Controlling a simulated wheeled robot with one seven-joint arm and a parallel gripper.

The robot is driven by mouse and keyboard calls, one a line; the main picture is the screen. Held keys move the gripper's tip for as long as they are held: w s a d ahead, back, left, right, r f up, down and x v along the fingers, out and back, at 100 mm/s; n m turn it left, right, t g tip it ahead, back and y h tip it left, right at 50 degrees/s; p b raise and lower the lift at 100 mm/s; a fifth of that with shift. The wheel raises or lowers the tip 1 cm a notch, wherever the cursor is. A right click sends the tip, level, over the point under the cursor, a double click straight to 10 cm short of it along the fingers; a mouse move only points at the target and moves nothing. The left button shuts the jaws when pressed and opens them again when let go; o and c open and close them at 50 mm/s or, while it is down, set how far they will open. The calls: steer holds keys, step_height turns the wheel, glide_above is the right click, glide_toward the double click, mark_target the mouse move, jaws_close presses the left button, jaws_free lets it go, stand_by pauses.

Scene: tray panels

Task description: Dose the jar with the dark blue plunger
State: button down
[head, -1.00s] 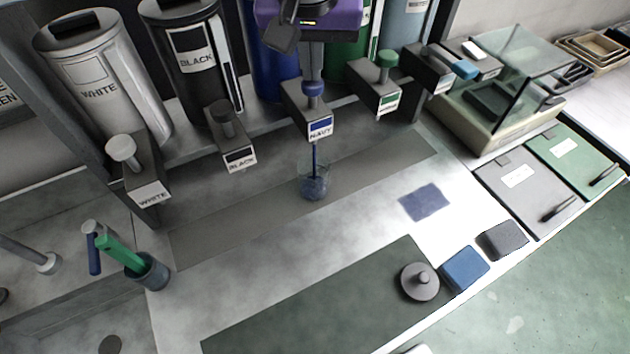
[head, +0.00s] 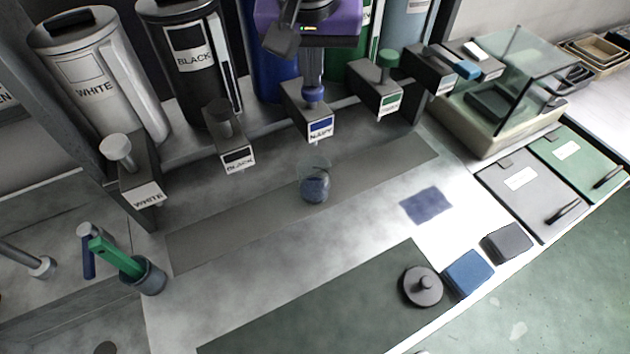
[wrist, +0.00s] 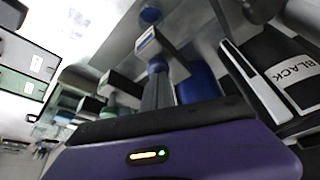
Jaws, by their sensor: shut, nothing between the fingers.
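The clear glass jar (head: 315,184) stands upright on the grey strip below the dispenser labelled NAVY (head: 319,127). It holds dark blue material, and no stream falls into it. The dark blue plunger (head: 314,96) rises from the top of that dispenser. My gripper (head: 313,82) is shut and empty, pointing down directly over the plunger; its tips touch or nearly touch the cap. In the wrist view my shut fingers (wrist: 157,88) end at the blue plunger cap (wrist: 157,65), with a round blue shape, apparently the jar's contents, beyond.
WHITE (head: 149,195) and BLACK (head: 237,158) dispensers stand to the left, a green-plunger dispenser (head: 377,99) to the right. A glass-shielded balance (head: 490,120) is at right. A dark mat (head: 320,310) with a grey lid (head: 422,287) lies in front. A cup with tools (head: 150,277) stands at left.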

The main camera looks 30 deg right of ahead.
steer(key=shift+r+p, duration=0.65)
steer(key=shift+r, duration=1)
steer(key=shift+f, duration=0.15)
steer(key=shift+f+b, duration=1.95)
steer(key=shift+r, duration=0.2)
steer(key=shift+r+p, duration=1.1)
steer(key=shift+r, duration=0.75)
steer(key=shift+f, duration=0.15)
